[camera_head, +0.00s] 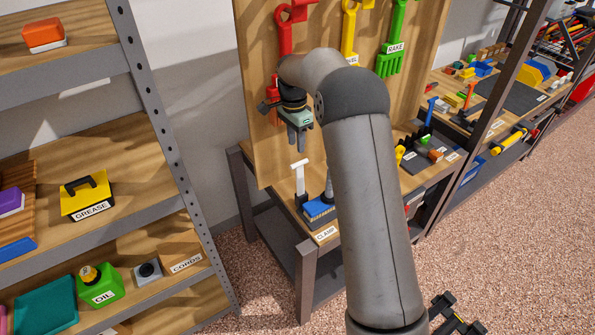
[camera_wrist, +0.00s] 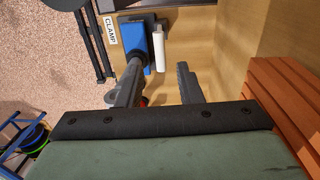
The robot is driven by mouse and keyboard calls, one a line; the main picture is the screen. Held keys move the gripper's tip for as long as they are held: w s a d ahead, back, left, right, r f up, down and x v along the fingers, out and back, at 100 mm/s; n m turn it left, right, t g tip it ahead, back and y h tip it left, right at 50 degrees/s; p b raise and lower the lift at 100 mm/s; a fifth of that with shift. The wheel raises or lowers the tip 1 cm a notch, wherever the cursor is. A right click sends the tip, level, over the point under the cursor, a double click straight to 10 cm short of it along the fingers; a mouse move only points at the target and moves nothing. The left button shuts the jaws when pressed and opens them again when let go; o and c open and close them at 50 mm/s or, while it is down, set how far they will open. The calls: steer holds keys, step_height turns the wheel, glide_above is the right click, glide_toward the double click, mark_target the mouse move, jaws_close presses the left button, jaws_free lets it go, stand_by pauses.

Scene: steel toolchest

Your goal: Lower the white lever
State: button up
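The white lever (camera_head: 299,175) stands upright on the clamp (camera_head: 320,209) at the left end of the workbench in the head view. The clamp has a blue body, and a label reading CLAMP lies in front of it. In the wrist view the white lever (camera_wrist: 159,48) shows beside the blue clamp body (camera_wrist: 134,45), beyond the fingertips. My gripper (camera_head: 299,146) is above the lever and apart from it, with its fingers pointing down. In the wrist view my gripper (camera_wrist: 156,80) is open, with nothing between its fingers.
A wooden backboard (camera_head: 262,100) with red, yellow and green tools rises behind the bench (camera_head: 285,200). A metal shelf (camera_head: 150,110) stands at the left. A dark mat (camera_head: 425,172) with small items lies right of my arm. An orange-brown slatted thing (camera_wrist: 285,95) shows at the right in the wrist view.

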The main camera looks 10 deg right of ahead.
mark_target(298, 165)
steer(key=f, duration=0.4)
steer(key=f+p, duration=0.1)
steer(key=f, duration=0.3)
steer(key=s+f+p, duration=0.1)
steer(key=f, duration=0.3)
steer(key=shift+d+f, duration=0.25)
jaws_close()
